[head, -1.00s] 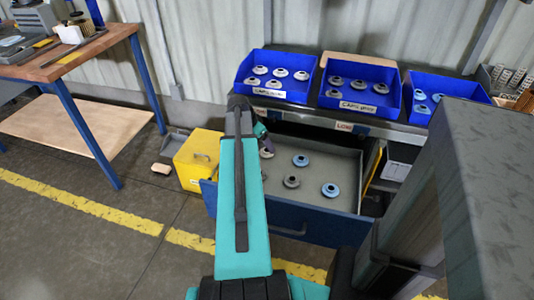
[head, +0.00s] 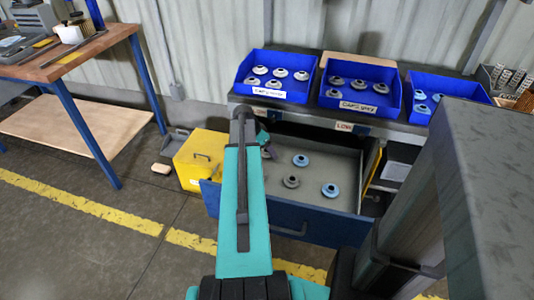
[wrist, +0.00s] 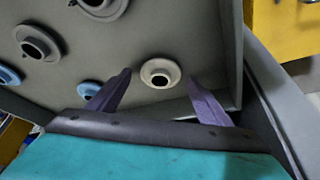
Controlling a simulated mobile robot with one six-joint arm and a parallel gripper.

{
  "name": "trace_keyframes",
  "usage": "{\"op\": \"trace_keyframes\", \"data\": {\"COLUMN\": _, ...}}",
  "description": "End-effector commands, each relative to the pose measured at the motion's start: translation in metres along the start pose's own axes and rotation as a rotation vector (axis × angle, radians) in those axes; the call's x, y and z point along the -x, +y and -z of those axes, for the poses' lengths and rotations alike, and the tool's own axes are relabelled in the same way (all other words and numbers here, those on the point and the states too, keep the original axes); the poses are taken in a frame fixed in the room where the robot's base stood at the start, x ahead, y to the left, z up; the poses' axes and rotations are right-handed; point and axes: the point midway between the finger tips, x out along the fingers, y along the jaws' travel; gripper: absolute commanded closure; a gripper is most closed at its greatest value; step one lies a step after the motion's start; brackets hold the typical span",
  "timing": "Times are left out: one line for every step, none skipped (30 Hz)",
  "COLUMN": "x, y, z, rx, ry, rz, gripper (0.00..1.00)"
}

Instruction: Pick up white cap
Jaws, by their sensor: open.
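A white cap (wrist: 158,65), a round flanged ring with a dark centre hole, lies on the grey floor of the open drawer near a side wall. My gripper (wrist: 160,77) is open. In the wrist view its two purple fingers appear on either side of the white cap, which looks free of both; the height gap is hard to judge. In the head view my arm largely hides the gripper (head: 264,139) and that corner of the drawer.
The drawer (head: 340,170) also holds a grey cap (head: 291,182) and blue caps (head: 330,190). Its walls stand close to the white cap. Blue bins (head: 275,92) of caps stand on the shelf above. A yellow box (head: 200,160) is left of the drawer.

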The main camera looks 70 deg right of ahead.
Motion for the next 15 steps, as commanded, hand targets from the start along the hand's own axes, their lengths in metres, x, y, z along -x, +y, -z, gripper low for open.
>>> {"op": "trace_keyframes", "data": {"x": -0.0001, "y": 0.0001, "z": 0.0001, "rx": 0.0, "ry": 0.0, "rz": 0.0, "gripper": 0.28}}
{"op": "trace_keyframes", "data": {"x": -0.0001, "y": 0.0001, "z": 0.0002, "rx": 0.0, "ry": 0.0, "rz": 0.0, "gripper": 0.28}}
{"op": "trace_keyframes", "data": {"x": 0.0, "y": 0.0001, "z": 0.0002, "rx": 0.0, "ry": 0.0, "rz": 0.0, "gripper": 0.28}}
{"op": "trace_keyframes", "data": {"x": 0.0001, "y": 0.0002, "z": 0.0002, "rx": 0.0, "ry": 0.0, "rz": 0.0, "gripper": 0.28}}
{"op": "trace_keyframes", "data": {"x": 0.0001, "y": 0.0004, "z": 0.0003, "rx": -0.001, "ry": 0.0, "rz": 0.0, "gripper": 0.28}}
{"op": "trace_keyframes", "data": {"x": 0.0, "y": 0.0008, "z": 0.0005, "rx": -0.001, "ry": 0.0, "rz": 0.0, "gripper": 0.28}}
{"op": "trace_keyframes", "data": {"x": 0.0, "y": 0.0008, "z": 0.0006, "rx": -0.001, "ry": 0.0, "rz": 0.0, "gripper": 0.28}}
{"op": "trace_keyframes", "data": {"x": 0.0, "y": 0.0008, "z": 0.0006, "rx": -0.001, "ry": 0.0, "rz": 0.0, "gripper": 0.28}}
{"op": "trace_keyframes", "data": {"x": 0.0, "y": 0.0008, "z": 0.0006, "rx": -0.001, "ry": 0.0, "rz": 0.0, "gripper": 0.28}}
{"op": "trace_keyframes", "data": {"x": 0.0001, "y": 0.0008, "z": 0.0006, "rx": -0.001, "ry": 0.0, "rz": 0.0, "gripper": 0.28}}
{"op": "trace_keyframes", "data": {"x": 0.0001, "y": 0.0008, "z": 0.0006, "rx": -0.002, "ry": 0.0, "rz": 0.0, "gripper": 0.28}}
{"op": "trace_keyframes", "data": {"x": 0.0001, "y": 0.0008, "z": 0.0006, "rx": -0.002, "ry": 0.0, "rz": 0.0, "gripper": 0.28}}
{"op": "trace_keyframes", "data": {"x": 0.0001, "y": 0.0008, "z": 0.0006, "rx": -0.002, "ry": 0.0, "rz": 0.0, "gripper": 0.28}}
{"op": "trace_keyframes", "data": {"x": 0.0001, "y": 0.0008, "z": 0.0006, "rx": -0.001, "ry": 0.0, "rz": 0.0, "gripper": 0.28}}
{"op": "trace_keyframes", "data": {"x": 0.0001, "y": 0.0008, "z": 0.0006, "rx": -0.001, "ry": 0.0, "rz": 0.0, "gripper": 0.31}}
